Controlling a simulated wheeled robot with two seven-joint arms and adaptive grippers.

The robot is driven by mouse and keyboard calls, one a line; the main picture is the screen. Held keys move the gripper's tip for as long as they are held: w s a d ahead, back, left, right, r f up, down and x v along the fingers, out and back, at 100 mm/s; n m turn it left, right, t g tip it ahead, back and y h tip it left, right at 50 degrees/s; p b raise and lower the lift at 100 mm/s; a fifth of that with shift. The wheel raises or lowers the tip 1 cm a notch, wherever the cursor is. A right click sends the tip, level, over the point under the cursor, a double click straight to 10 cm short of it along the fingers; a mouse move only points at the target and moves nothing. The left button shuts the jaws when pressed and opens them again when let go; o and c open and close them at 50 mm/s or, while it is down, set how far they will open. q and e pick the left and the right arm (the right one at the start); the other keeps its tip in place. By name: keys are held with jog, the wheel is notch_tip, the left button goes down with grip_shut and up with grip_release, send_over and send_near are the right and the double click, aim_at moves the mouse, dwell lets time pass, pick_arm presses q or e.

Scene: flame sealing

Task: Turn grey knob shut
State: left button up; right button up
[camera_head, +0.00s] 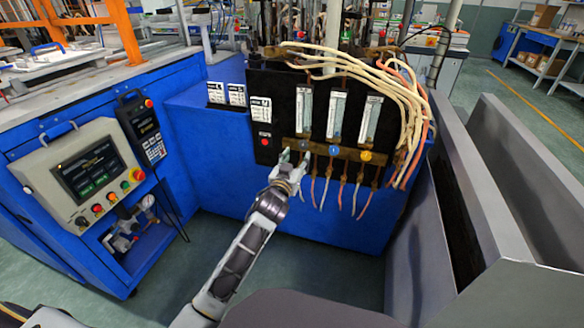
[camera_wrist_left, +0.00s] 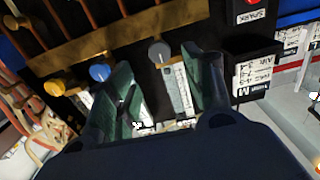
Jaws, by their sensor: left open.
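The grey knob (camera_wrist_left: 159,51) sits on a brown bar across the black panel, and in the wrist view it shows between the tips of my left gripper (camera_wrist_left: 157,60). In the head view the grey knob (camera_head: 304,146) is small, just above the tips of my left gripper (camera_head: 292,157). The green-lined fingers are spread, one on each side of the knob. I cannot tell whether either touches it. A blue knob (camera_wrist_left: 99,72) and a yellow knob (camera_wrist_left: 54,87) stand beside it on the same bar. My right gripper is not in view.
Upright flow tubes (camera_head: 337,115) rise above the knobs, with thin hoses (camera_head: 343,188) below. Pale hoses (camera_head: 390,90) bunch at the panel's right. A red button (camera_head: 265,141) is left of the knobs. A control box (camera_head: 80,170) stands left, and grey metal walls (camera_head: 480,200) stand right.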

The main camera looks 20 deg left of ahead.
pick_arm(q)
jog(key=shift+s+a, duration=0.1)
jog(key=shift+s, duration=1.95)
